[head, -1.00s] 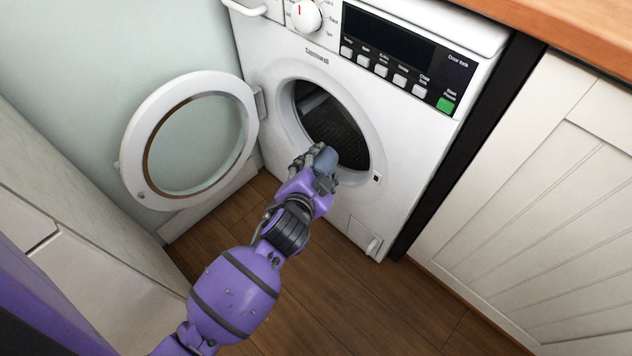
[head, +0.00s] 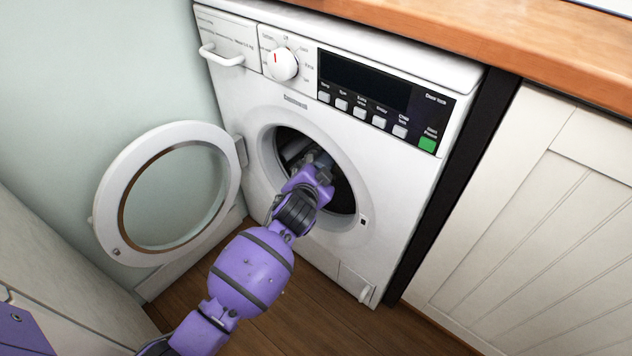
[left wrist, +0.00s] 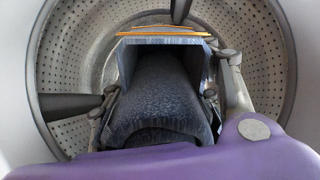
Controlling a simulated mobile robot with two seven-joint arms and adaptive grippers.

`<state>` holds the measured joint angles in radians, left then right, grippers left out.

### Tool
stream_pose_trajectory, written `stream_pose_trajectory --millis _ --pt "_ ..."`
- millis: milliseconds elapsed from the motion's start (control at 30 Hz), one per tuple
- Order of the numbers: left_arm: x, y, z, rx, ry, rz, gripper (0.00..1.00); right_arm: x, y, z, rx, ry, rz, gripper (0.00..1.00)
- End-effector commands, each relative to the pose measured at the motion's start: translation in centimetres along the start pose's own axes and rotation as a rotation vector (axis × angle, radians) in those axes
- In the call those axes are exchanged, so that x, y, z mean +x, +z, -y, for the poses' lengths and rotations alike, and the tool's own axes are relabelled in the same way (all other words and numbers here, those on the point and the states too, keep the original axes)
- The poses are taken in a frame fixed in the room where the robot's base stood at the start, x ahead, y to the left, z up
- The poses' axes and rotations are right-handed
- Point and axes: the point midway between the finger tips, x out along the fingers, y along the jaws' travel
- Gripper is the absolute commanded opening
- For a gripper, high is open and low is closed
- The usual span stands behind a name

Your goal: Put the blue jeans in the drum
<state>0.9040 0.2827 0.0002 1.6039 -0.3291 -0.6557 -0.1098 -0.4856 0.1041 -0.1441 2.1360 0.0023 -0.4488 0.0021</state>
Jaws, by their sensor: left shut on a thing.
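The blue jeans (left wrist: 158,95) are a folded dark-blue bundle with an orange edge, seen in the left wrist view. My left gripper (left wrist: 165,85) is shut on them, with its fingers on both sides. In the head view my left gripper (head: 318,168) reaches through the round door opening of the white washing machine, and the jeans are hidden or too dark to make out there. The perforated metal drum (left wrist: 255,45) surrounds the jeans and fingers in the left wrist view. My right gripper is not in view.
The round washer door (head: 112,215) stands open to the left. The washing machine's front (head: 395,165) surrounds the opening. A wooden worktop (head: 520,45) and a white cabinet (head: 540,220) are at the right. Wooden floor (head: 330,325) lies below.

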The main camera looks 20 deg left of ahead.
Motion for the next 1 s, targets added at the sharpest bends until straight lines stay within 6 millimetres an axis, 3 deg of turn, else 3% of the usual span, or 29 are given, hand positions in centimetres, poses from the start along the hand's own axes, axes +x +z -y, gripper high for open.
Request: stream_pose_trajectory --millis 600,1000 --pt "8.3 -3.1 2.5 0.001 -0.004 -0.006 0.14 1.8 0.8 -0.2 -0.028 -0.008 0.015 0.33" --pt "10.8 -4.3 3.3 -0.001 -0.004 -0.007 0.14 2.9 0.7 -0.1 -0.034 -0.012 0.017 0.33"
